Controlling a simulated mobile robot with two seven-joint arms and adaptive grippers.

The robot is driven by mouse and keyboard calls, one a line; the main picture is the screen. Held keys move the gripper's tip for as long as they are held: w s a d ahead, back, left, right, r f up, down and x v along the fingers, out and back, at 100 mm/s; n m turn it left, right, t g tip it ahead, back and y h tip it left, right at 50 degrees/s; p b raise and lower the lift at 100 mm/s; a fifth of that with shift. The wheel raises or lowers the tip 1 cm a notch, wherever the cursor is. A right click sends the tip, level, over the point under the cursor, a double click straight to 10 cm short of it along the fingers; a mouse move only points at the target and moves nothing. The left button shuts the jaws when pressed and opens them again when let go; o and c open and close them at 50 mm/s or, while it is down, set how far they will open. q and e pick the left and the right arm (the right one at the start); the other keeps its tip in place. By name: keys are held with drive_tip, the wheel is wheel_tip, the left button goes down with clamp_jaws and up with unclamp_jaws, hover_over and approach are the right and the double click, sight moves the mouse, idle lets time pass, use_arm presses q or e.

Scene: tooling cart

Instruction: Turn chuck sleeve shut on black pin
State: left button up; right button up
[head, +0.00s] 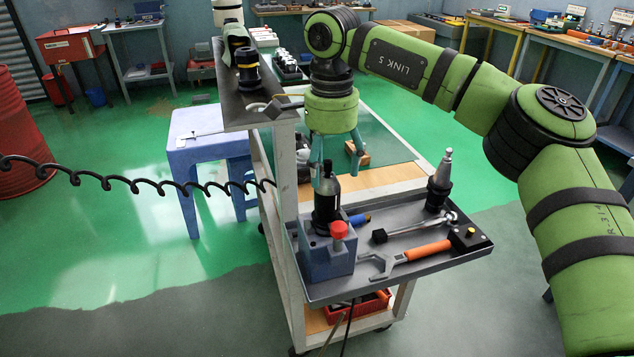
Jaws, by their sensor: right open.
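The black chuck sleeve (326,205) stands upright in a blue fixture block (328,260) at the left end of the cart's grey top tray. A narrower dark piece (327,170) stands up from its top; I cannot tell whether it is the black pin. My right gripper (336,176) points down above the chuck, with its teal fingers spread apart. One finger is by the chuck's upper part and the other is off to its right. I cannot tell whether either touches it. My left gripper is not in view.
A red knob (338,230) sticks up at the block's front right. On the tray (470,254) lie an orange-handled wrench (428,250) and a silver tool (425,227); a black-based tool holder (440,182) stands at the back right. A blue stool (205,153) is left of the cart.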

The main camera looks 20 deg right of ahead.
sight(329, 189)
wheel_tip(329, 189, down, 4)
drive_tip(key=shift+s+d+p, duration=0.15)
drive_tip(key=shift+p, duration=0.25)
drive_tip(key=shift+f, duration=0.75)
drive_tip(key=c, duration=1.1)
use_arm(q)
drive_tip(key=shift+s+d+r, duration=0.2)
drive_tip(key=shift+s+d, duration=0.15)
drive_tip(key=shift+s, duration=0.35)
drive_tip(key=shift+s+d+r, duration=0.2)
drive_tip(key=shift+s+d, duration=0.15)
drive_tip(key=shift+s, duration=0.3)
use_arm(e)
drive_tip(key=shift+c, duration=0.3)
